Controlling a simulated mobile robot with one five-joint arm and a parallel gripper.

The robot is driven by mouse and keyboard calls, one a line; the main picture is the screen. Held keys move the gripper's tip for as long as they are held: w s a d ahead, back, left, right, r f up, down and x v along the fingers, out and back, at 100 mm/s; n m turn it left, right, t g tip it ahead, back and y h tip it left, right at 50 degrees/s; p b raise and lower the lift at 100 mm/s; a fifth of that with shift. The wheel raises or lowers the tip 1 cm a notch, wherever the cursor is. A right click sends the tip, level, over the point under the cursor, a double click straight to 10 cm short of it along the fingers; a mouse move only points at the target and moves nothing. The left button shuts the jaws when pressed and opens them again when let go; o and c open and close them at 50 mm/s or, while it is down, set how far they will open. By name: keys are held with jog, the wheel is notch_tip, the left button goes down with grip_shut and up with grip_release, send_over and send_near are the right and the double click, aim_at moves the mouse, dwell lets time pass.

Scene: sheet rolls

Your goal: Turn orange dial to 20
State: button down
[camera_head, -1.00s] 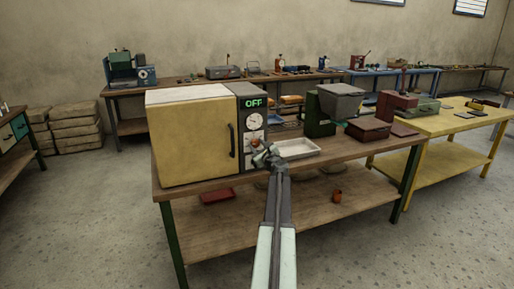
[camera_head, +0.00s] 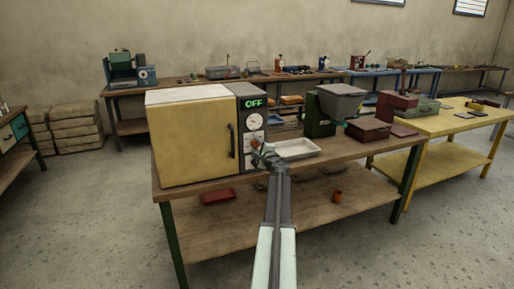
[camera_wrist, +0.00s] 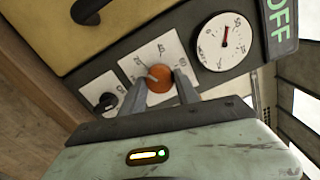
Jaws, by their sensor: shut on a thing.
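The orange dial (camera_wrist: 161,84) sits on a white scale plate on the front panel of a yellow oven (camera_head: 192,138). In the wrist view my gripper (camera_wrist: 161,88) has one finger on each side of the dial and is shut on it. The green display (camera_head: 254,103) reads OFF.
A white gauge with a red needle (camera_wrist: 224,42) is beside the dial, and a black knob (camera_wrist: 105,101) is on its other side. A white tray (camera_head: 297,149) lies on the bench right of the oven. The oven's dark handle (camera_head: 232,141) is left of the panel.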

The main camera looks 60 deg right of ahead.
jog(key=shift+w+n, duration=0.1)
jog(key=shift+n, duration=0.3)
jog(key=c, duration=0.9)
grip_release()
jog(key=v, duration=0.7)
jog(key=shift+s+a, duration=0.25)
jog(key=shift+s, duration=0.05)
